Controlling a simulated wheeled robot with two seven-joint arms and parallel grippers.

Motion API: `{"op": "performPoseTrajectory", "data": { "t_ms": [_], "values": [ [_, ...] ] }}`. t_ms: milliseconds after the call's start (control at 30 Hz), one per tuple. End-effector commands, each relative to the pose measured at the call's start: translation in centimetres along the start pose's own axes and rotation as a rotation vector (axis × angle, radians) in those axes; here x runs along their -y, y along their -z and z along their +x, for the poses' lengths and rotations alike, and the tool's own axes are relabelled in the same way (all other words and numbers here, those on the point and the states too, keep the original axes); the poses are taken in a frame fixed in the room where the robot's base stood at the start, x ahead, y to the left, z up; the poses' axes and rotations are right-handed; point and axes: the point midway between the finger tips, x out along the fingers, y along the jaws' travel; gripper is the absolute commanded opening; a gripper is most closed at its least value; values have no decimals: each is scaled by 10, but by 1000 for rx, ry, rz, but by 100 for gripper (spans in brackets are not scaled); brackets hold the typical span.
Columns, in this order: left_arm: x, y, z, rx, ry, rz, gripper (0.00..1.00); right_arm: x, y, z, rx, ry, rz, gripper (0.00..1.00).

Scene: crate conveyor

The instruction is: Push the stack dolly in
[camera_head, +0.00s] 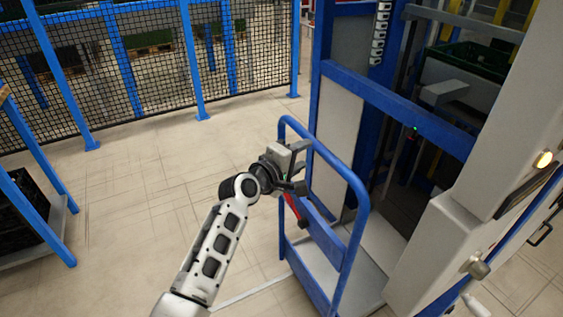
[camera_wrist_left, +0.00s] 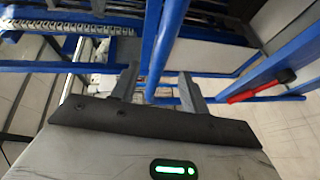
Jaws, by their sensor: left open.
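The stack dolly has a blue tubular handle frame (camera_head: 357,215) and a grey deck (camera_head: 355,275). It stands upright on the floor, partly inside the opening of the blue machine frame. My left gripper (camera_head: 300,168) is open at the dolly's near-left upright, with its fingers pointing right. In the left wrist view, a blue bar (camera_wrist_left: 162,45) runs between the open fingers (camera_wrist_left: 159,88); I cannot tell whether it touches them. A red handle with a black end (camera_head: 298,212) sits just below the gripper and also shows in the left wrist view (camera_wrist_left: 255,90). My right gripper is out of view.
The blue machine frame (camera_head: 400,108) stands behind the dolly, with a white cabinet (camera_head: 450,230) to its right. A green crate (camera_head: 470,60) sits high inside. A mesh fence (camera_head: 150,65) closes the back.

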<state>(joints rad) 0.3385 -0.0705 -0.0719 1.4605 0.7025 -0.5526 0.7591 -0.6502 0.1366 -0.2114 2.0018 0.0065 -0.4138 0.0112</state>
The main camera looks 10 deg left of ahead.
Motion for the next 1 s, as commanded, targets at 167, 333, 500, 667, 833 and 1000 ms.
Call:
{"op": "performPoseTrajectory", "data": {
  "t_ms": [167,333,500,667,833,1000],
  "values": [
    [1,0,-39,-1,1,1,45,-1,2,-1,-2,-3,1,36],
    [0,0,-63,-1,0,2,45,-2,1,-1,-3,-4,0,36],
    [0,0,-72,0,0,0,45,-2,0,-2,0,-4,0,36],
    [0,0,-73,0,-1,0,45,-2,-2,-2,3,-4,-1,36],
    [0,0,-73,0,-1,0,45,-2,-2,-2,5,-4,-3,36],
    [7,-2,-75,-4,13,21,45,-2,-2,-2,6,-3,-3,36]
  ]
}}
